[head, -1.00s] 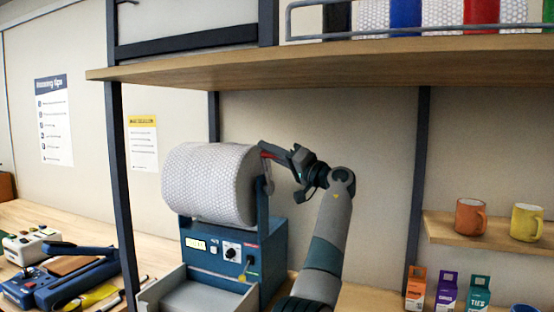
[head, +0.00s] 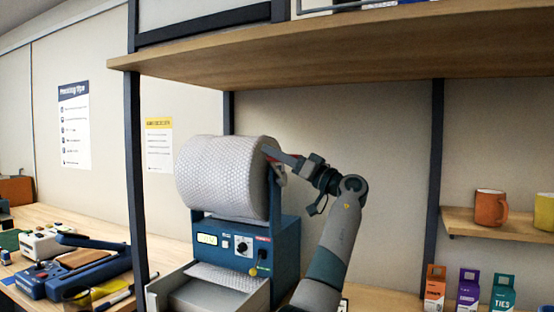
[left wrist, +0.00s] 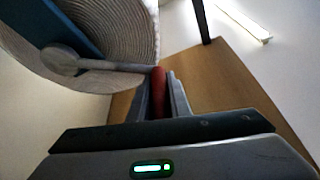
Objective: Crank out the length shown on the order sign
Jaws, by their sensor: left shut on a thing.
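A large roll of bubble wrap (head: 222,178) sits on a blue dispenser (head: 270,258) with a small lit display (head: 206,239), its digits too small to read. A strip of wrap (head: 228,276) comes out at the front over the grey tray (head: 165,291). My left gripper (head: 284,159) is at the roll's right end, shut on the red crank handle (left wrist: 158,92). The grey crank arm (left wrist: 105,64) runs from the roll's hub to the handle in the left wrist view. My right gripper is out of view. No order sign can be made out for certain.
A wooden shelf (head: 330,58) hangs above the roll, and a dark post (head: 136,190) stands to its left. Small boxes (head: 468,288) and mugs (head: 490,207) are at the right. A blue tool (head: 85,270) lies on the bench at the left.

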